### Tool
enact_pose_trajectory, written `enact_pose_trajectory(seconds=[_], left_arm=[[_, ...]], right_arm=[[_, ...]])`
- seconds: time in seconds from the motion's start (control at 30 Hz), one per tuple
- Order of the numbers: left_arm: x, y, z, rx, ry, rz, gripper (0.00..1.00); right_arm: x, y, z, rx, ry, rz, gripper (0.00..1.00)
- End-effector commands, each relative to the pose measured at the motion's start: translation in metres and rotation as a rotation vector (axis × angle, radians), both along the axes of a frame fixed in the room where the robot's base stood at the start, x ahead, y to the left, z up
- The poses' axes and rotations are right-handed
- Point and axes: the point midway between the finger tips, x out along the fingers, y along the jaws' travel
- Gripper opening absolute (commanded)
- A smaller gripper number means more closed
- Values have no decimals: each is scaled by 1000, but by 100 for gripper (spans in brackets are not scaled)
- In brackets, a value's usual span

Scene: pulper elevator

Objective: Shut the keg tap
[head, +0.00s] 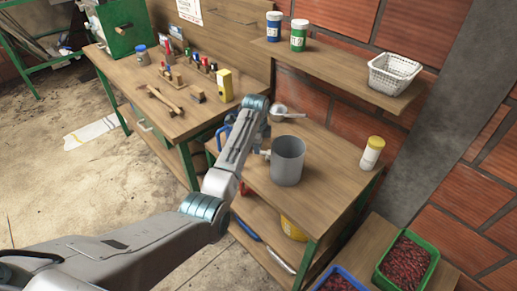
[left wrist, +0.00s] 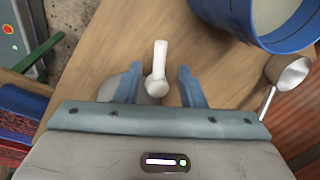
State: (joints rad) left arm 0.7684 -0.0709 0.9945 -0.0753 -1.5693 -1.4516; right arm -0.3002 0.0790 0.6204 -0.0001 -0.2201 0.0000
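In the left wrist view the white tap handle (left wrist: 159,55) stands between the two blue fingers of my left gripper (left wrist: 160,69). The fingers are open, with a gap on each side of it. The rounded lower end of the handle sits over a grey part, partly hidden by the gripper. A large blue-rimmed vessel (left wrist: 233,22) is at the top right; the frames do not show how the tap joins it. In the head view a pale tap part (head: 265,153) shows beside the grey pot (head: 288,162). My left arm hides the gripper fingers there. My right gripper is not in view.
A metal scoop (left wrist: 288,72) lies near the blue vessel. A shelf with a white basket (head: 393,74) hangs above. The bench (head: 320,205) is clear in front.

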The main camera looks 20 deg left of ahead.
Motion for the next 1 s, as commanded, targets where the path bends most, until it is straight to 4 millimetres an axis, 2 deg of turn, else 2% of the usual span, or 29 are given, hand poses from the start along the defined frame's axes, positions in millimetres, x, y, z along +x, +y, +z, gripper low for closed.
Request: enact_pose_trajectory(seconds=[0.2, 0.3, 0.47, 0.73, 0.8, 0.83, 0.93, 1.0], left_arm=[[-8, -1, 43, -1, -5, 0, 36], [-11, -1, 57, 0, -4, 1, 36], [-14, -1, 70, 0, -1, 1, 36], [-14, -1, 73, 0, 0, 0, 36], [-15, -1, 72, 0, 0, 2, 36], [-16, -1, 70, -1, 0, 6, 36], [-26, 3, 57, -8, -1, 45, 36], [-40, 9, 39, -17, -3, 103, 36]], right_arm=[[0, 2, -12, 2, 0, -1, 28], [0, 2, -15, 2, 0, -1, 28], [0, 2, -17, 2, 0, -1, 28], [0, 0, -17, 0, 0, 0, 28], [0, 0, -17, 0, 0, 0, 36], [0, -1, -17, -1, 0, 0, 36], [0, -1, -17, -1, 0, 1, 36], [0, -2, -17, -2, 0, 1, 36]])
